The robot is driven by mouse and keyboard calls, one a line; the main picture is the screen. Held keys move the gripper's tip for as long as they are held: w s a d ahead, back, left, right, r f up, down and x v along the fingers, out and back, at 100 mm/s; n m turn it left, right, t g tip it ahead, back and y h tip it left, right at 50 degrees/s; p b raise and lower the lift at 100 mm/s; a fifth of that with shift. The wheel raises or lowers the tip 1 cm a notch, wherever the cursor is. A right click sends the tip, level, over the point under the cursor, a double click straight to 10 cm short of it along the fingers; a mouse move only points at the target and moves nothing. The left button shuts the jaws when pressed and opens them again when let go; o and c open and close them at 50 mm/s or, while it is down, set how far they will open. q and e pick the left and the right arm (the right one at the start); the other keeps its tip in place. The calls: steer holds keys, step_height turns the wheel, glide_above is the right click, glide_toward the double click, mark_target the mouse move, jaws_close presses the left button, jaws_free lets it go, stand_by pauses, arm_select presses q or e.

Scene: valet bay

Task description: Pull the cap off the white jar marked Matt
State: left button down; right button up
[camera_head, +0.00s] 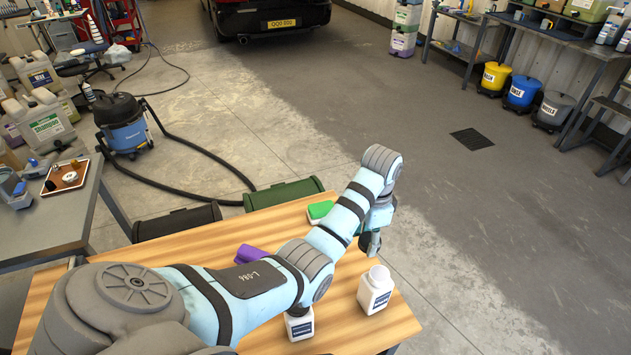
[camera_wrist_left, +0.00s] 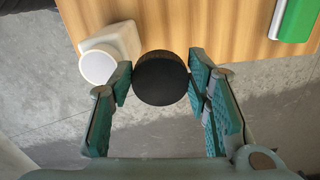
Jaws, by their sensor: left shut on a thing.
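A white jar (camera_head: 376,292) with a dark label stands upright near the right end of the wooden table; its label is too small to read. Its bare white mouth faces up, and the jar also shows in the left wrist view (camera_wrist_left: 110,50). My left gripper (camera_head: 371,243) is above and beside this jar. In the left wrist view, its fingers are shut on a round black cap (camera_wrist_left: 161,78), held apart from the jar's mouth. A second white jar (camera_head: 300,327) with a dark label stands further left, its top hidden behind my left arm. My right gripper is out of view.
A green and white block (camera_head: 319,210) and a purple thing (camera_head: 251,253) lie on the wooden table (camera_head: 353,325). Black and green bins stand by its far edge. A blue vacuum (camera_head: 124,125) with a long hose stands on the floor. Open floor lies right of the table.

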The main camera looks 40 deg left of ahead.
arm_select(q)
steer(key=s+a+r+p, duration=0.4)
steer(key=s+a+p, duration=0.1)
steer(key=s+a, duration=0.5)
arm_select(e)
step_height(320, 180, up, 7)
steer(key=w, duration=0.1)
arm_select(q)
steer(key=f+b, duration=0.2)
steer(key=f, duration=0.4)
steer(key=f+b, duration=0.3)
steer(key=f, duration=0.4)
steer(key=a+f+b, duration=0.1)
steer(key=f+b, duration=0.1)
steer(key=f, duration=0.5)
steer(key=shift+w+f, duration=0.2)
steer(key=shift+s+r, duration=0.1)
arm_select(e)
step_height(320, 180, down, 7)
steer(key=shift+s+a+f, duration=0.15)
arm_select(q)
steer(key=c, duration=0.8)
jaws_free()
steer(key=shift+c, duration=0.2)
